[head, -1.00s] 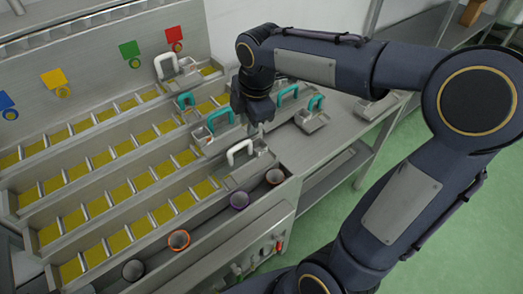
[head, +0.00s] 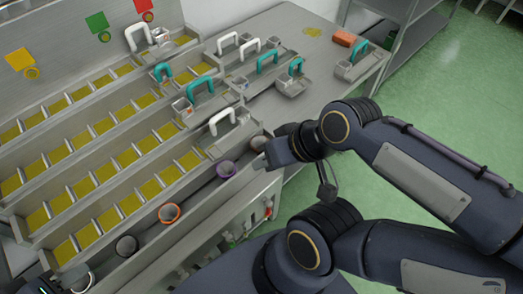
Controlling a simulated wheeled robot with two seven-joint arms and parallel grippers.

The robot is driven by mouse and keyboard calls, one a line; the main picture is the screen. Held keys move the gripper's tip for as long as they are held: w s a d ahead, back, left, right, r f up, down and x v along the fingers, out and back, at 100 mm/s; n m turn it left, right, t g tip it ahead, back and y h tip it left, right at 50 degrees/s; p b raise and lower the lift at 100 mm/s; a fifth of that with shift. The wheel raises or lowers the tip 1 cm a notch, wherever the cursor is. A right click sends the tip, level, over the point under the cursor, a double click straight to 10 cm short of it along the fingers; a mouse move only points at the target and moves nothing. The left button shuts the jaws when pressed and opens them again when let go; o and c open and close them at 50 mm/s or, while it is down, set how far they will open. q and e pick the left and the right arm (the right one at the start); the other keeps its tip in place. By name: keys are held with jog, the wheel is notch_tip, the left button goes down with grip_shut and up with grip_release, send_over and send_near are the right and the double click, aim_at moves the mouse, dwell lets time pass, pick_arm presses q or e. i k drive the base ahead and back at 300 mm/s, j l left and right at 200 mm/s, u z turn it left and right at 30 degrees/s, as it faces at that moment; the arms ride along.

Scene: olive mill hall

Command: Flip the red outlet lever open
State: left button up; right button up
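The red outlet lever (head: 267,213) is a small red piece on the low front side of the steel bench, at the right end of a row of small outlet fittings. My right gripper (head: 268,157) is above it, near the bench's front corner and apart from the lever. Its fingers are seen edge-on and small, so I cannot tell whether they are open or shut. Nothing visible hangs from it. The lever's exact angle is too small to tell.
The bench (head: 300,30) carries sloping channels with yellow panels. Scoops with white handles (head: 222,122) and teal handles (head: 200,86) stand on it. Cups with orange (head: 169,213) and purple (head: 226,170) rims sit in the front trough. Green floor (head: 440,120) is free at right.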

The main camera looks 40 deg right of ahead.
aim_at(269, 204)
jog(key=k+l+z, duration=0.2)
jog(key=z, duration=0.15)
jog(key=k+l+z, duration=0.1)
jog(key=l+z, duration=0.3)
jog(key=k+l+z, duration=0.1)
jog(key=k+l, duration=0.2)
